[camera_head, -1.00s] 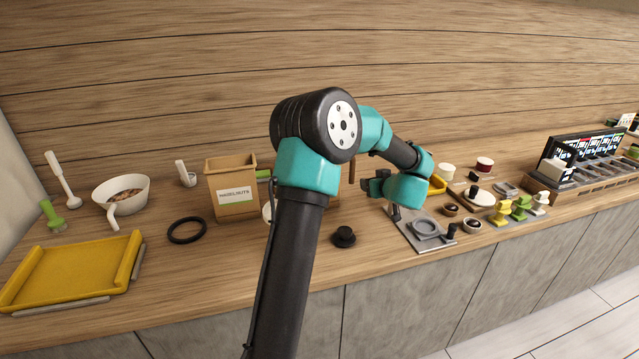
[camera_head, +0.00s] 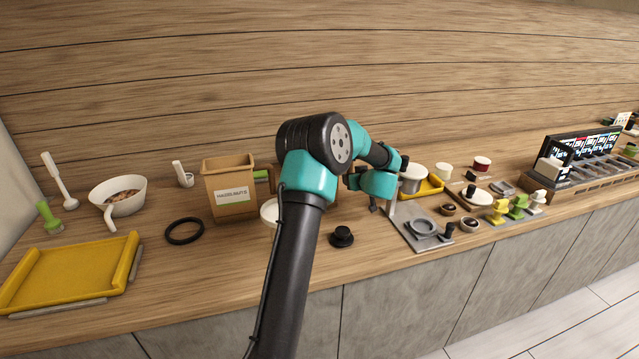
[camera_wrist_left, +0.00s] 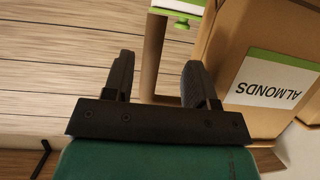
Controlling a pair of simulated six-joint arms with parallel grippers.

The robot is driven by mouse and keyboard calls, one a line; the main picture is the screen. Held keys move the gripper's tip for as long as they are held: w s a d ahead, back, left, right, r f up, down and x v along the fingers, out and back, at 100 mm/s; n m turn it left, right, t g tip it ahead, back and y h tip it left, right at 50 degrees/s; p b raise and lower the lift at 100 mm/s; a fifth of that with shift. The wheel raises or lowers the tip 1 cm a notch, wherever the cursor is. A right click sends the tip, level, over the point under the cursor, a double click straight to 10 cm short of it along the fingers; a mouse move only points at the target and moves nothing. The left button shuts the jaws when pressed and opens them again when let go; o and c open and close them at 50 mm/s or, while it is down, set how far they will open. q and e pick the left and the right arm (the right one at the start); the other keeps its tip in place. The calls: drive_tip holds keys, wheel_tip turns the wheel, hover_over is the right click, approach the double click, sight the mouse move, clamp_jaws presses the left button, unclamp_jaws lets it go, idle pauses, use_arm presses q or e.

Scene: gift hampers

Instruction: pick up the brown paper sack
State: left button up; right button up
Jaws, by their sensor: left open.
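A brown, open-topped paper sack (camera_head: 225,179) with a white label stands left of my arm in the head view; its label reads HAZELNUTS in the earlier frame. In the left wrist view a brown sack (camera_wrist_left: 222,45) labelled ALMONDS, seen upside down, stands just right of the fingers. In the head view my forearm largely hides the area behind it. My left gripper (camera_wrist_left: 157,82) is open, and a narrow brown upright part shows beyond the gap between its fingers. It appears at the arm's end in the head view (camera_head: 352,182). My right gripper is not in view.
A black ring (camera_head: 184,231), a white bowl (camera_head: 118,195) and a yellow tray (camera_head: 70,276) lie to the left. A black knob-shaped piece (camera_head: 342,237) and a grey stand (camera_head: 420,229) are near the arm. Small items and a rack (camera_head: 590,175) fill the right.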

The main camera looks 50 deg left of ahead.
use_arm(q)
drive_tip(key=shift+a, duration=0.1)
drive_tip(key=shift+w+x, duration=0.2)
drive_tip(key=shift+x, duration=1.05)
drive_tip(key=shift+w+x, duration=0.2)
drive_tip(key=shift+x, duration=1.1)
drive_tip(key=shift+c, duration=0.3)
clamp_jaws()
